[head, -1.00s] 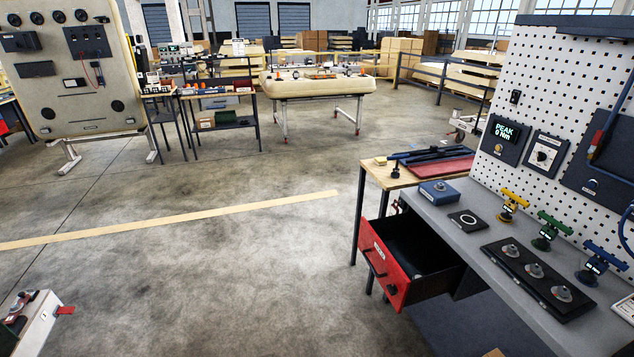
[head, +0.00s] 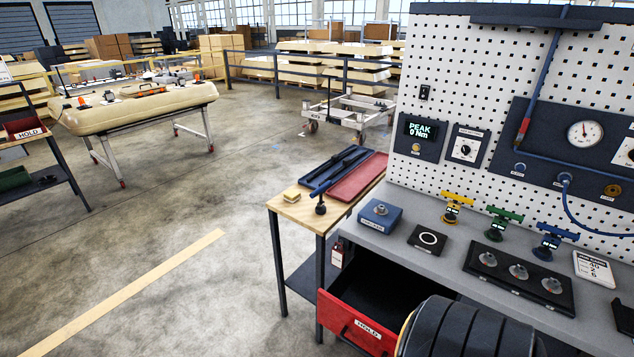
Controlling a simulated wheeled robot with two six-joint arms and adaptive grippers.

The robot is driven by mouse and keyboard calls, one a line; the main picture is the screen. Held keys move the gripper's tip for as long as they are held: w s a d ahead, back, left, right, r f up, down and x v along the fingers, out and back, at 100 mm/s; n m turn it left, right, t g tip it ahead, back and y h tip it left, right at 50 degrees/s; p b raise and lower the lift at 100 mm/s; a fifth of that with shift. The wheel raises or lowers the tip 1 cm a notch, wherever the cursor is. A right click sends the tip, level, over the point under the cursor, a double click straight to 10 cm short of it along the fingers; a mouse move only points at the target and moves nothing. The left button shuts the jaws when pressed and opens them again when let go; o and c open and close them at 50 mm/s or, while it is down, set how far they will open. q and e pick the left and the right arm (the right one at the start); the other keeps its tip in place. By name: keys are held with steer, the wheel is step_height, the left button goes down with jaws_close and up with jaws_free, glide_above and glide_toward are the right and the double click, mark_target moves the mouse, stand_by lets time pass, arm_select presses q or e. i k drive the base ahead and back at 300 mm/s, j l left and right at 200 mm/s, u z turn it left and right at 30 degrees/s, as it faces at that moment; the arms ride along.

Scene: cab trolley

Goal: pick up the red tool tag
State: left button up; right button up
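A small red tag with a white label (head: 337,254) hangs at the left end of the grey bench, just above the open drawer and beside the wooden side table. It is small in the head view, and its writing cannot be read. Neither of my grippers shows in the head view. A dark, ribbed, rounded shape at the bottom edge hides part of the drawer and bench front; no fingers show on it.
The red drawer (head: 356,324) marked HOLD stands open below the grey bench (head: 400,240). The wooden side table (head: 306,212) carries a blue tray (head: 318,183) and a red tray (head: 358,178). Bare floor lies left of the table.

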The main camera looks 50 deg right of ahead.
mark_target(338, 255)
steer(key=i+j+z, duration=0.1)
steer(key=i+z, duration=0.35)
steer(key=i+j+z, duration=0.2)
steer(key=z, duration=0.25)
steer(key=i+j+z, duration=0.65)
steer(key=z, duration=0.25)
steer(key=i+j+z, duration=0.15)
steer(key=j+z, duration=0.25)
steer(key=j, duration=0.2)
